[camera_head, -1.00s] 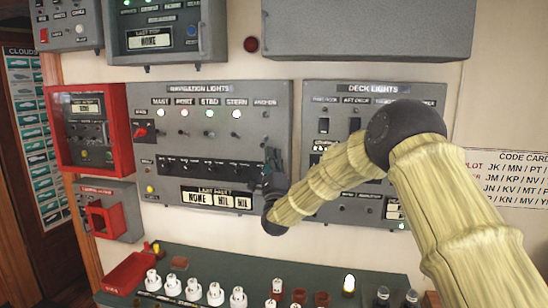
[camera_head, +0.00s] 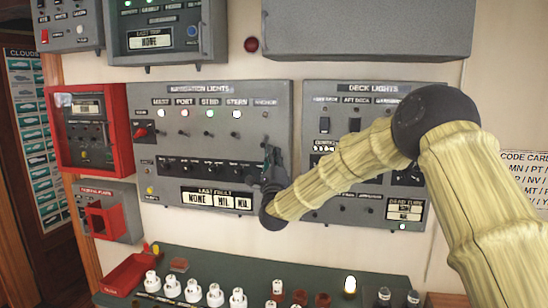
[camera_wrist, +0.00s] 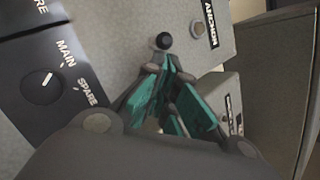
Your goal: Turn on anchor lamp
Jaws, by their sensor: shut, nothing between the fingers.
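The navigation lights panel (camera_head: 215,90) is in the middle of the head view. Its mast, port, starboard and stern lamps glow, while the anchor lamp (camera_head: 264,114) at the right end looks dark. The lamp also shows in the wrist view (camera_wrist: 197,28) as a dull grey disc beside its ANCHOR label (camera_wrist: 211,22). A small round black knob (camera_wrist: 163,41), likely the anchor switch, is just beyond my fingertips; I cannot tell whether they touch it. My gripper (camera_head: 270,150) is shut with nothing held, close to the panel's right side, and it hides part of the anchor column.
A main/spare rotary switch (camera_wrist: 45,90) is left of my gripper in the wrist view. The deck lights panel (camera_head: 374,89) stands right of it. A red-framed box (camera_head: 128,140) is at the left.

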